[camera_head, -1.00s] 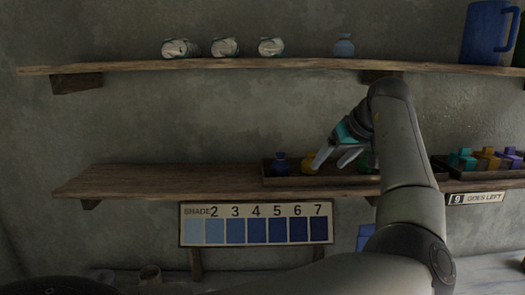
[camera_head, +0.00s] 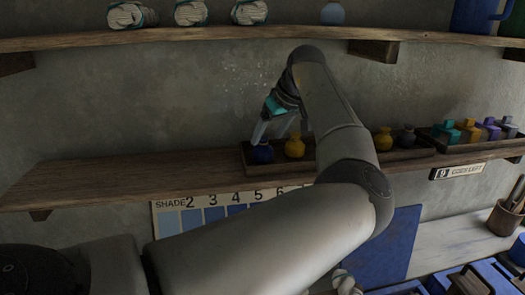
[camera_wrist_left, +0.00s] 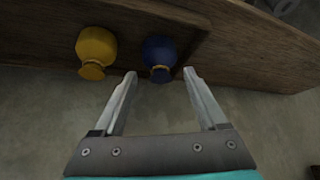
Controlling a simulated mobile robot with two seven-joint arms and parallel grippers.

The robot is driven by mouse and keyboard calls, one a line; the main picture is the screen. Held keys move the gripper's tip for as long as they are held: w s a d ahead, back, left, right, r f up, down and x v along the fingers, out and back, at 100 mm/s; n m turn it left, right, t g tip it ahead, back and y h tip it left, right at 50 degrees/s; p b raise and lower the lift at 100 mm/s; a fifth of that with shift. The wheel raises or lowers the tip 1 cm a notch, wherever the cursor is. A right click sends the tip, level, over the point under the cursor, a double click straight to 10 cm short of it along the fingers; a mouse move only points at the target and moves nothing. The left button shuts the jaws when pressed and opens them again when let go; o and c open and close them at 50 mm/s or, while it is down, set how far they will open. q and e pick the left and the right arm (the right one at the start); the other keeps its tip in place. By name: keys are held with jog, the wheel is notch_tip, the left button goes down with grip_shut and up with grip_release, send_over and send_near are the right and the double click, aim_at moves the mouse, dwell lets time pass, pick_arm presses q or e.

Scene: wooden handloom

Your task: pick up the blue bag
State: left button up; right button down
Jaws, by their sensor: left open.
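The blue bag (camera_head: 262,154) is a small round pouch with a tied neck. It stands at the left end of a wooden tray on the middle shelf. My left gripper (camera_head: 266,132) is open just above and in front of it, with the arm arching in from below. In the left wrist view, the blue bag (camera_wrist_left: 160,52) lies just beyond the gap between the two open fingertips (camera_wrist_left: 160,74), its neck nearest them. Nothing is between the fingers. My right gripper is not in view.
A yellow bag (camera_head: 295,147) stands close beside the blue one, also in the left wrist view (camera_wrist_left: 96,47). Another yellow bag (camera_head: 383,139) and a dark one (camera_head: 406,137) stand farther right. The left part of the shelf (camera_head: 120,178) is bare. The upper shelf (camera_head: 200,39) holds yarn bundles.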

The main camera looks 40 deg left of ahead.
aim_at(265, 142)
pick_arm(q)
jog(key=shift+p+x, duration=0.6)
jog(key=shift+x, duration=2.35)
jog(key=shift+d, duration=0.1)
jog(key=c, duration=1.2)
